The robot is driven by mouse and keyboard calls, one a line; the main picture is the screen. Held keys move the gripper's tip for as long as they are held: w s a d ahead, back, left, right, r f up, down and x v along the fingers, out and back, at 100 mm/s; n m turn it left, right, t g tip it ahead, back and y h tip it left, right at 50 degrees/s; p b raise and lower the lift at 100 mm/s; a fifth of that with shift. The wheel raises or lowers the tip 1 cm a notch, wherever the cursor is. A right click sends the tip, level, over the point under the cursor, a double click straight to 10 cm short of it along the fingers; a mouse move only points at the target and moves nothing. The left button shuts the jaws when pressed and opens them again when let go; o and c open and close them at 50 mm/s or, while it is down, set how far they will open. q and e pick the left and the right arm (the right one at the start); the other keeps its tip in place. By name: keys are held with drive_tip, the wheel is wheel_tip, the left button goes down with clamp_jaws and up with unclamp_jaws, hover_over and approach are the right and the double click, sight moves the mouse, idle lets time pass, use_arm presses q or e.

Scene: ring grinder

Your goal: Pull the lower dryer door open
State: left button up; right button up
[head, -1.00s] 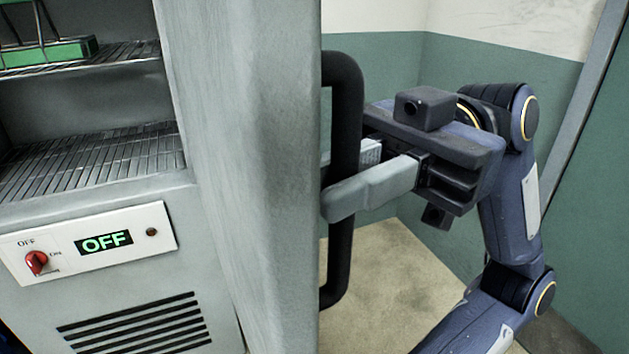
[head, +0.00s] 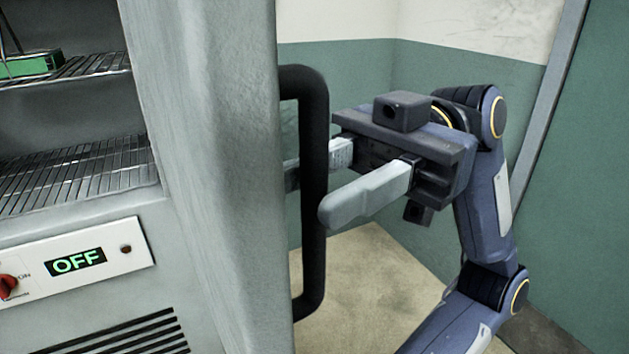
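The grey dryer door (head: 215,150) stands swung open, with its inner face towards me and the lit shelves in view to its left. Its black bar handle (head: 314,225) is on the far side, along the door's right edge. My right gripper (head: 308,195) is open at the handle. Its near finger ends at the handle's right edge, and its far finger passes behind the bar. I cannot tell whether either finger touches the bar. My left gripper is out of view.
The dryer's wire shelves (head: 75,175) are at left, with a green item (head: 30,66) on the upper one. Below is a control panel (head: 100,262) reading OFF with a red knob (head: 7,285). Green and white walls stand behind my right arm. Bare floor (head: 365,275) shows right of the door.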

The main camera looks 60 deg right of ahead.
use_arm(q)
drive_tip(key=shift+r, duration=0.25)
use_arm(e)
drive_tip(key=v, duration=0.6)
drive_tip(key=shift+d, duration=0.2)
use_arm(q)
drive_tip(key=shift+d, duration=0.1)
